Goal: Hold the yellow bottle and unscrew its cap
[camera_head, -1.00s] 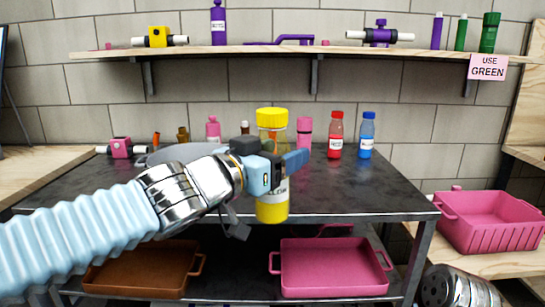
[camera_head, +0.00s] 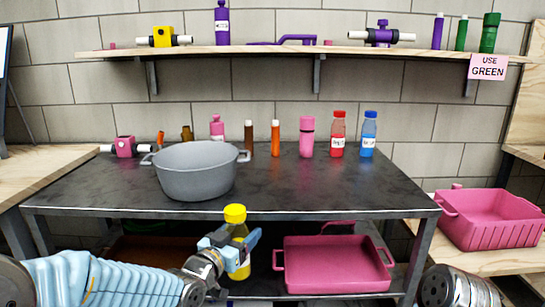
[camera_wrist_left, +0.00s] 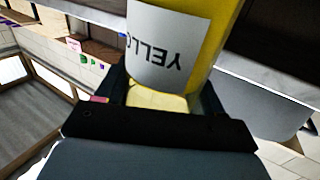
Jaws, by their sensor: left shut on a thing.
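The yellow bottle (camera_head: 239,262) has a yellow cap (camera_head: 235,213) on its top. My left gripper (camera_head: 238,247) is shut around the bottle's body and holds it nearly upright, in front of the table's front edge and below its top. In the left wrist view the bottle (camera_wrist_left: 205,45) shows between the fingers, with a white label (camera_wrist_left: 160,50) that reads in part "YELLO". The cap is outside the wrist view. My right gripper is not in view; a metal part of my own shows at the bottom right.
A grey pot (camera_head: 195,178) stands on the dark table (camera_head: 310,190). Several bottles, including a red one (camera_head: 338,136) and a blue one (camera_head: 368,136), stand along its back. A pink tray (camera_head: 335,268) lies below. A pink crate (camera_head: 485,222) is at the right.

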